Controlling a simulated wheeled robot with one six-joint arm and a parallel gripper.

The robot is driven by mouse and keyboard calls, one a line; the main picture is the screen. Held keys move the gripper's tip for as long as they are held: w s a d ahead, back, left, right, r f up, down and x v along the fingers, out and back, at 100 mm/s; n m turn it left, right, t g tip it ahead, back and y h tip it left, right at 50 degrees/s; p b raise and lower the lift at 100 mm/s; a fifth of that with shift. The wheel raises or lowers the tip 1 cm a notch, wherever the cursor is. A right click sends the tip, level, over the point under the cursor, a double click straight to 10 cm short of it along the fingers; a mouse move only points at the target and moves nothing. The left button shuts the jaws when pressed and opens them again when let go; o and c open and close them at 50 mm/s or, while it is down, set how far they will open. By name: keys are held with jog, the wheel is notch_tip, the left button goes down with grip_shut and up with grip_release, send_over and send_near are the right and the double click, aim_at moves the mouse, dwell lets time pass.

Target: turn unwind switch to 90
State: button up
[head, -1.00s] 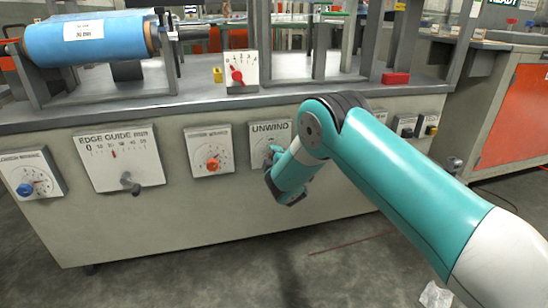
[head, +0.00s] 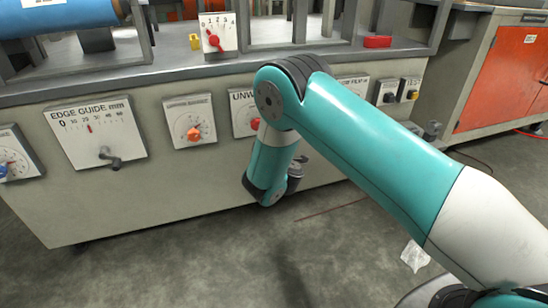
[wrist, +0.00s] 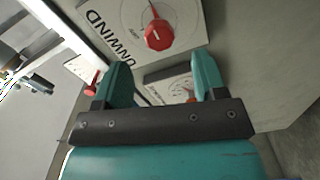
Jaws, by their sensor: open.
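The unwind switch is a red faceted knob (wrist: 158,35) on a white dial panel lettered UNWIND (wrist: 122,20). In the head view, my arm covers much of this panel (head: 240,105), and part of the red knob (head: 255,124) shows beside my arm. My gripper (wrist: 160,82) is open and empty, with its two teal fingers well apart. In the wrist view the knob lies beyond the fingertips, apart from them and above the gap between them. The exact dial reading is not legible. In the head view my fingers are hidden.
An orange-knob panel (head: 188,120) and the edge guide panel (head: 95,132) are left of the unwind panel. More small panels (head: 410,88) are at right. A red-pointer dial (head: 218,32) and a red block (head: 377,41) sit on the ledge. Floor in front is mostly clear.

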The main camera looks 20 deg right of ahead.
jog(key=s+b, duration=0.9)
jog(key=b, duration=0.4)
jog(key=shift+s, duration=0.2)
